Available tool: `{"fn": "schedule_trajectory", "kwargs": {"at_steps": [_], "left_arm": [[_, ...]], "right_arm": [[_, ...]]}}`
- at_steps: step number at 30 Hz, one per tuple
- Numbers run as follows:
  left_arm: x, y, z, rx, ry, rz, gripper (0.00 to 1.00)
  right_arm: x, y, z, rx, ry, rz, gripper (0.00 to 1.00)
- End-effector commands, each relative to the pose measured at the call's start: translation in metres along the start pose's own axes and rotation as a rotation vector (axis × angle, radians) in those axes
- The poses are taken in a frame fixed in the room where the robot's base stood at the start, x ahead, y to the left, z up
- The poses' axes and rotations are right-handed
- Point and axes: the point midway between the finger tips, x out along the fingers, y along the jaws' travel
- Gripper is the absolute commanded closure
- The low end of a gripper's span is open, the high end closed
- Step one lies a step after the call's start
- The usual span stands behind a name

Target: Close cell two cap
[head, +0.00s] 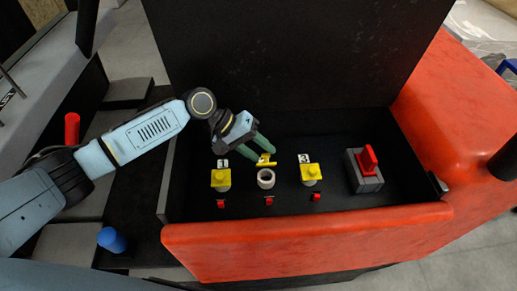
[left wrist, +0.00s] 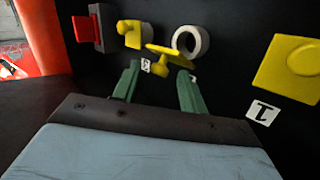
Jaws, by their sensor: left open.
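Cell two is an open white ring (head: 266,179) in the middle of the row on the black panel; it also shows in the left wrist view (left wrist: 204,41). Its yellow cap (head: 265,160) stands swung open behind the ring. In the left wrist view the cap (left wrist: 166,60) shows its handle side towards me. My left gripper (head: 262,150) is open, with green fingers just behind the cap. In the left wrist view the fingertips (left wrist: 157,77) lie on either side of the cap's lower part; I cannot tell whether they touch it. My right gripper is not in view.
Yellow caps cover cell one (head: 221,178) and cell three (head: 310,175). Small red switches (head: 269,201) sit in front of the cells. A grey block with a red lever (head: 368,158) stands right. The orange-red shell (head: 310,245) borders the recess; a black wall rises behind.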

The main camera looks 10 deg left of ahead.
Motion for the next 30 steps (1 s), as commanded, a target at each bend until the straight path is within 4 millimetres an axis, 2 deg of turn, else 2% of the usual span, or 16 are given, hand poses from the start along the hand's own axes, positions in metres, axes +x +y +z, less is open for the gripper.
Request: {"fn": "schedule_trajectory", "kwargs": {"at_steps": [8,18,25,30], "left_arm": [[0.002,0.001,0.000,0.001,0.001,0.001,0.57],[0.001,0.001,0.000,0.001,0.001,0.001,1.00],[0.000,0.002,0.002,0.016,0.016,-0.003,1.00],[-0.001,0.004,0.008,0.066,0.064,-0.020,1.00]], "right_arm": [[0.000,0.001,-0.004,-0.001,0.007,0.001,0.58],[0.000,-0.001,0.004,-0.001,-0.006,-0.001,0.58],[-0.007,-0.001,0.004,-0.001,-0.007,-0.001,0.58],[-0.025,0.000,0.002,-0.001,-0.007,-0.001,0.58]]}}
